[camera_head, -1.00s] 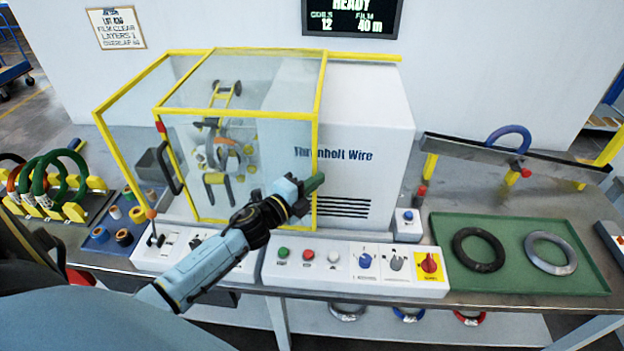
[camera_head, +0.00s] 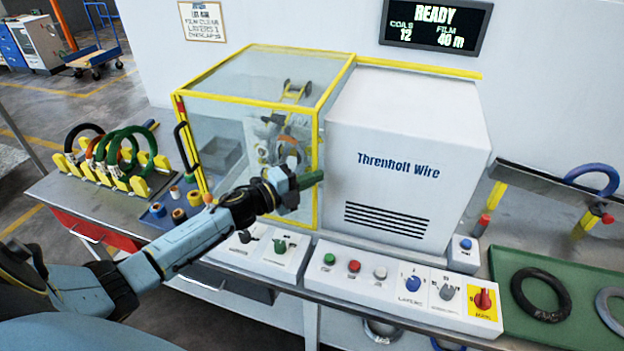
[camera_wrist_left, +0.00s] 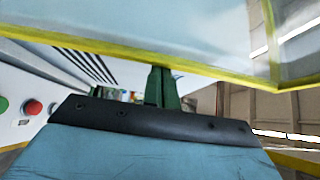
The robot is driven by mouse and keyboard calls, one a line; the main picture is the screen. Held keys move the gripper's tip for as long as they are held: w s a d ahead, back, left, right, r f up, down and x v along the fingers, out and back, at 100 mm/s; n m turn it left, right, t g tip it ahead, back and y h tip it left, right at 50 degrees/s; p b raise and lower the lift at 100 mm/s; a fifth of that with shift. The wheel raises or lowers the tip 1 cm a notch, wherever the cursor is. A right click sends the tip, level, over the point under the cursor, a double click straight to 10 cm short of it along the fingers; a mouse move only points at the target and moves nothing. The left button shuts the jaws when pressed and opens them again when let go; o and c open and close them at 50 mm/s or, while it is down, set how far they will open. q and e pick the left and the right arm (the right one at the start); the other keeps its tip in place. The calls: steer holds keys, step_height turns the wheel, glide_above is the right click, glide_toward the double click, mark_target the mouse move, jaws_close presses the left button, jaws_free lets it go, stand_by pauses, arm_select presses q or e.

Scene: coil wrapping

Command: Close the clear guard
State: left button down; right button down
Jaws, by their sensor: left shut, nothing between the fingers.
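The clear guard (camera_head: 225,135) is a see-through box with yellow edges around the wrapping head (camera_head: 285,150). Its front panel reaches from the black handle (camera_head: 185,148) at the left to the white machine housing at the right. No separate yellow frame stands out beyond its left edge. I cannot tell if it is fully seated. My left gripper (camera_head: 312,179) is shut and empty, its green fingers in front of the guard's right front edge. In the left wrist view the fingers (camera_wrist_left: 163,88) are together just below a yellow edge; contact is unclear. My right gripper is not in view.
The white housing (camera_head: 400,150) stands right of the guard. A control panel (camera_head: 395,290) with buttons and knobs lies along the front. Coils on yellow stands (camera_head: 110,165) are at left, and a green tray (camera_head: 575,345) with rings at right. The screen (camera_head: 437,25) reads READY.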

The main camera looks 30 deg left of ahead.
arm_select(q)
steer(key=shift+a+r, duration=0.1)
steer(key=shift+a, duration=0.2)
